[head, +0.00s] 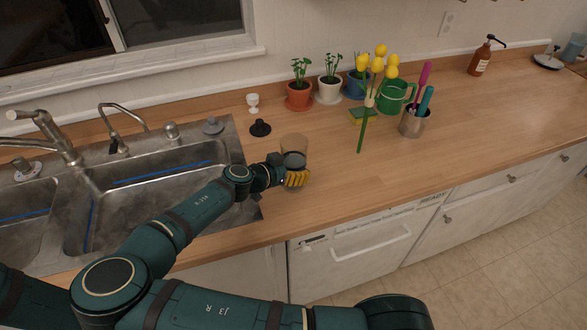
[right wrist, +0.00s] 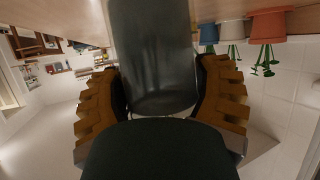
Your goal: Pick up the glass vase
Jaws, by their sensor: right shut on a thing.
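The glass vase (head: 294,143) is a clear, greyish cylinder on the counter side just right of the sink. My right gripper (head: 297,178) has its orange finger pads around the lower part of the vase. In the right wrist view the vase (right wrist: 152,55) stands between the two orange pads (right wrist: 160,100) and fills the gap. The gripper is shut on it. The vase looks upright; whether its base touches the counter is hard to tell. My left gripper is not in view.
The sink (head: 150,190) lies left of the vase. A black stopper (head: 260,128) and a small white cup (head: 253,102) stand behind it. The counter's front right is clear.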

